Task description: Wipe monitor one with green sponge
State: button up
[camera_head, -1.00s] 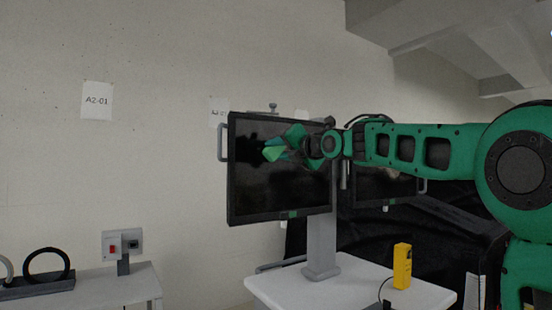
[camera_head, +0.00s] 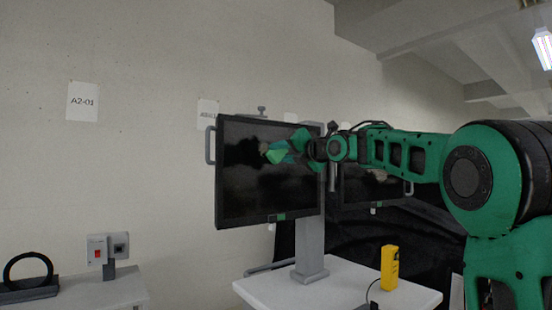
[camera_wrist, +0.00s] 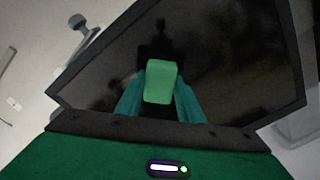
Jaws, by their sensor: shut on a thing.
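The near monitor (camera_head: 255,195) has a dark screen in a black frame and stands upright on a grey post. A second monitor (camera_head: 352,192) is partly hidden behind it and my arm; I cannot read which is number one. My gripper (camera_head: 284,151) is in front of the near screen's upper right part. It is shut on the green sponge (camera_wrist: 160,82), which sticks out between the fingers in the wrist view. The sponge also shows in the head view (camera_head: 266,147), close to the screen. I cannot tell whether it touches the glass.
The monitor post (camera_head: 310,250) stands on a white cart top (camera_head: 330,288) with a yellow device (camera_head: 389,268) at its right. A black cover (camera_head: 420,240) hangs behind. At left, a side table (camera_head: 110,292) holds a red-switch box (camera_head: 97,250) and a black ring (camera_head: 12,268).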

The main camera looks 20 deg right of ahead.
jog(key=d, duration=0.1)
jog(key=w+d, duration=0.1)
jog(key=d, duration=0.2)
jog(key=shift+w+d+f, duration=0.15)
jog(key=shift+w+d, duration=0.1)
jog(key=shift+d, duration=0.05)
jog(key=v, duration=0.6)
dwell(0.6)
jog(key=shift+s+a, duration=0.1)
jog(key=shift+a, duration=0.05)
jog(key=v, duration=0.3)
dwell(0.4)
